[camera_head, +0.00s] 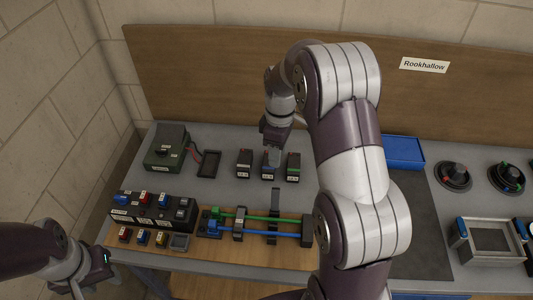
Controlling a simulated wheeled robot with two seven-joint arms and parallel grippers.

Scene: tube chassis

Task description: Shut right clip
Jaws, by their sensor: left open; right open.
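The tube chassis lies on a wooden board at the table's front, with a green tube (255,217) and a blue tube (253,230) running across it. The right clip (274,204) crosses the tubes, and its dark arm stands up above them, so it looks open. The left clip (239,223) sits lower over the tubes and looks closed. My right gripper (271,152) is open, pointing down behind the chassis, right over the blue-topped module. It is apart from the right clip. My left gripper (110,284) is open and empty at the front left, off the table edge.
Three small modules stand behind the chassis, including a red-topped one (244,163) and a green-topped one (293,167). A green box (170,147) is at back left. A switch block (153,211) stands left of the chassis. A blue tray (404,152) is behind my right arm.

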